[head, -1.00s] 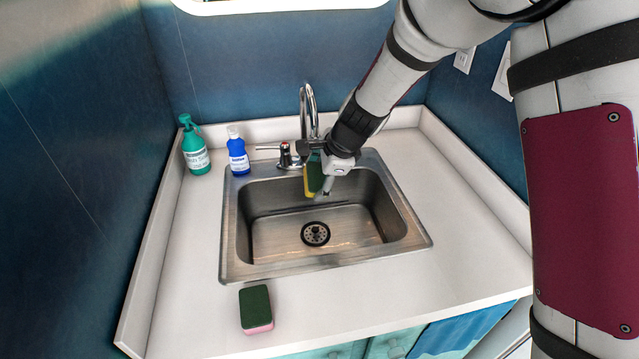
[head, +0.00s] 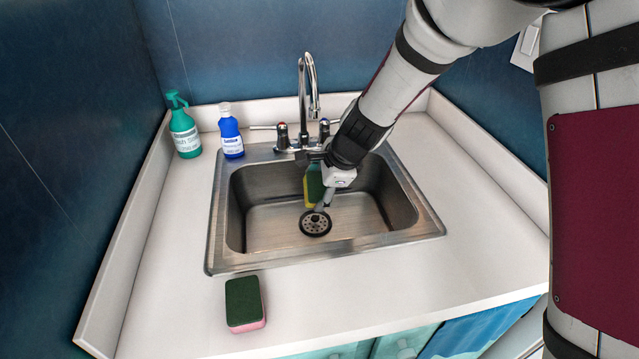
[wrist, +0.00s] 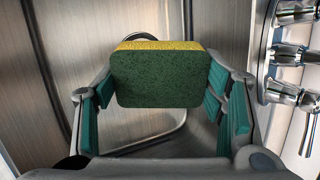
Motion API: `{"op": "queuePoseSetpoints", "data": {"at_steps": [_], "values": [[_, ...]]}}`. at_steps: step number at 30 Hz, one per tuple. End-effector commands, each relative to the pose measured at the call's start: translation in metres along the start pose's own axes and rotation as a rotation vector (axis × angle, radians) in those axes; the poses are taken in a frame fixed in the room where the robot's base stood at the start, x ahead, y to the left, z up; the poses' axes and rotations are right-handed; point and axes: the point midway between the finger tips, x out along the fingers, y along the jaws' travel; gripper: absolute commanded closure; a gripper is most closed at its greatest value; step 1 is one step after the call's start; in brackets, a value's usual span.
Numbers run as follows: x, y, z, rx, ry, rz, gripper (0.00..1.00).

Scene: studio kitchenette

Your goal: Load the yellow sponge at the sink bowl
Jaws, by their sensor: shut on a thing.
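The yellow sponge (head: 310,192) has a dark green scouring side and hangs upright over the sink bowl. My gripper (head: 319,190) is shut on it, with the arm reaching in from the upper right. In the wrist view the sponge (wrist: 160,78) sits between the two teal finger pads, green face toward the camera and yellow edge on top. The steel sink bowl (head: 268,228) lies under and around it. The sponge appears low within the bowl, near the drain (head: 315,223); I cannot tell whether it touches the bottom.
A pink and green sponge (head: 245,303) lies on the counter in front of the sink. A green spray bottle (head: 184,128) and a blue bottle (head: 230,133) stand at the back left. The faucet (head: 304,100) rises behind the bowl. The right counter is clear.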

Motion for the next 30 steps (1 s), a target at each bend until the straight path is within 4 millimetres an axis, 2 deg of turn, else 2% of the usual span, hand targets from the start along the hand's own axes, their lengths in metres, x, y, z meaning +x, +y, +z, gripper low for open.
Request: {"op": "queuePoseSetpoints", "data": {"at_steps": [3,30], "values": [[0.013,0.005,-0.004,0.000,0.000,0.001,0.59],[0.080,0.037,-0.023,0.000,0.000,0.000,0.59]]}}
